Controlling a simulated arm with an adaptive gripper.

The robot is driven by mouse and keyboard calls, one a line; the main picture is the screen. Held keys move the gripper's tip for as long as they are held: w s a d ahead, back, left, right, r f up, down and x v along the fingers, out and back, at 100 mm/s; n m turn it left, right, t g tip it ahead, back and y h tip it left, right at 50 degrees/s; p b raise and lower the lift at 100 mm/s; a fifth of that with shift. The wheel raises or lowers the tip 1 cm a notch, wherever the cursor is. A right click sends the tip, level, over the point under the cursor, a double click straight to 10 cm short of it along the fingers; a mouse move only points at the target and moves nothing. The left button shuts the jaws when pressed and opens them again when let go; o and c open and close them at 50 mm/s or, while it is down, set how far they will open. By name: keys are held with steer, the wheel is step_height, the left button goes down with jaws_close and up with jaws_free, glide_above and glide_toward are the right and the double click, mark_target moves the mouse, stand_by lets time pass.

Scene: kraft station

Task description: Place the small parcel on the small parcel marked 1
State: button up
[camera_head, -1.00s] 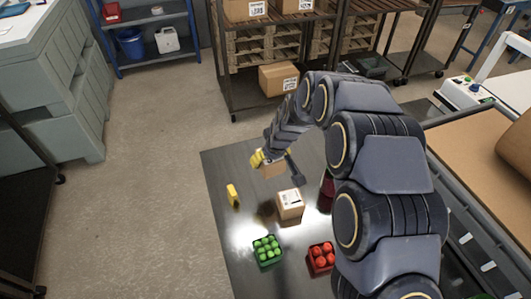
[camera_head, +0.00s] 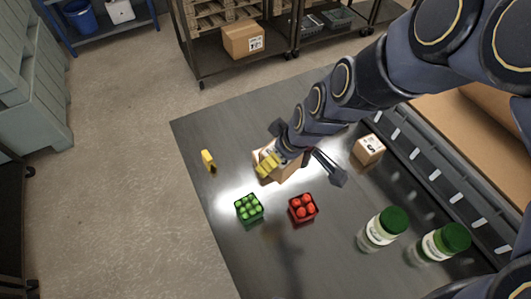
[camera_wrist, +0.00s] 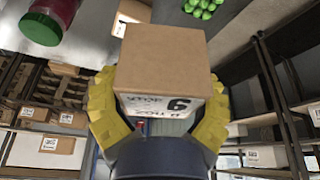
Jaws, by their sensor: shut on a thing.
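My gripper (camera_head: 290,165) has yellow fingers and is over the dark table in the head view. It is shut on a small brown parcel (camera_wrist: 165,55), one finger on each side in the wrist view. This parcel has a white label with a large digit that reads like 9 or 6. In the head view cardboard (camera_head: 290,174) shows beside the fingers, partly hidden by them; I cannot tell there which parcel it belongs to. Another small parcel (camera_head: 369,150) with a dark mark on its label stands to the right, apart from the gripper; its digit is unclear.
A green crate (camera_head: 249,209) and a red crate (camera_head: 303,209) of produce stand in front of the gripper. Two jars with green lids (camera_head: 382,229) (camera_head: 443,243) are at the front right. A yellow object (camera_head: 208,160) stands at the left. The table's front left is clear.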

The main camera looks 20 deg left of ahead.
steer(key=shift+s+d+r+n, duration=0.2)
steer(key=shift+s+d, duration=0.15)
steer(key=shift+s, duration=0.25)
steer(key=shift+s+d+r+n, duration=0.15)
steer(key=shift+s+d, duration=0.15)
steer(key=shift+s, duration=0.25)
steer(key=w+a+f, duration=0.2)
steer(key=w+f, duration=0.1)
steer(key=w+a+f, duration=0.2)
steer(key=w+f, duration=0.1)
steer(key=w, duration=0.1)
steer(key=w+a+f, duration=0.3)
steer(key=w, duration=0.1)
steer(key=shift+w+f, duration=0.1)
steer(key=shift+f, duration=0.15)
steer(key=shift+w+a+f, duration=0.1)
steer(key=shift+w+f, duration=0.05)
steer(key=shift+f, duration=0.15)
step_height(320, 180, down, 3)
steer(key=shift+r, duration=0.1)
steer(key=o, duration=1.1)
steer(key=shift+o, duration=0.2)
